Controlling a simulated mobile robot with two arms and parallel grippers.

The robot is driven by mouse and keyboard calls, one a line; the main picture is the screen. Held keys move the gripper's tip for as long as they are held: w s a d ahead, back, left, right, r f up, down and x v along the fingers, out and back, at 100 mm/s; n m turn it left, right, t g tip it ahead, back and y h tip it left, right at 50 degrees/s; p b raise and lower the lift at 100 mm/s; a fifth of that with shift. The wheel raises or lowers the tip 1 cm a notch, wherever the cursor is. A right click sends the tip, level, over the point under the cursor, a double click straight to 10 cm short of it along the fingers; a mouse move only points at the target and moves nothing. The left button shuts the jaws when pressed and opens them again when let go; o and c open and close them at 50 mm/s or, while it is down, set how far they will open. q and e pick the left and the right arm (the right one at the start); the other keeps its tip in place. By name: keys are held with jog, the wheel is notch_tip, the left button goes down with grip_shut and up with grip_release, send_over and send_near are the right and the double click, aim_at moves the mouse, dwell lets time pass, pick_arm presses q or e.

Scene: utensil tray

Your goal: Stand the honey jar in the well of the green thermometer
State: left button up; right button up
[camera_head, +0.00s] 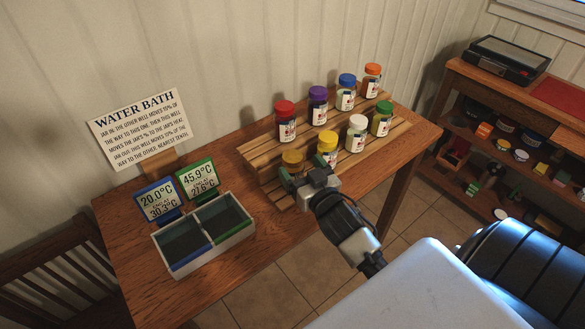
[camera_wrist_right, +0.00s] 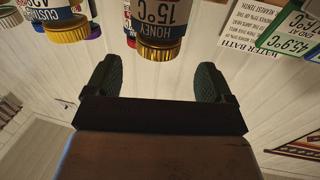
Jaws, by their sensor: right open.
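The honey jar (camera_head: 290,163), with an amber lid, stands upright at the front left corner of the slatted rack. The right wrist view is upside down and shows its label (camera_wrist_right: 160,12), reading HONEY 15°C. My right gripper (camera_head: 305,178) is open, with its fingers (camera_wrist_right: 158,80) spread and facing the jar. The jar lines up with the gap, seemingly just beyond the fingertips. The green thermometer (camera_head: 198,180) reads 45.9°C, end at 27.6°C. Its green-trimmed well (camera_head: 221,218) is the right compartment of the white box and holds no jar. My left gripper is not in view.
The blue thermometer (camera_head: 157,201) reads 20.0°C, end at 30.3°C, behind the blue-trimmed left well (camera_head: 184,243), also without a jar. A yellow-lidded jar (camera_head: 327,145) stands close right of the honey jar. Several more jars fill the rack (camera_head: 258,150). A WATER BATH sign (camera_head: 138,128) stands behind.

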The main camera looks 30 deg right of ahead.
aim_at(293, 155)
jog(key=shift+w+d+r, duration=0.1)
jog(key=shift+w, duration=0.45)
jog(key=w, duration=0.1)
jog(key=w+p, duration=0.1)
jog(key=w, duration=0.2)
jog(key=shift+w+d+f+p, duration=0.2)
jog(key=shift+d+f+p, duration=0.15)
jog(key=shift+d, duration=0.05)
jog(key=shift+s, duration=0.1)
jog(key=shift+c, duration=0.7)
jog(key=c, duration=1.4)
jog(key=shift+r, duration=0.1)
jog(key=shift+r, duration=0.1)
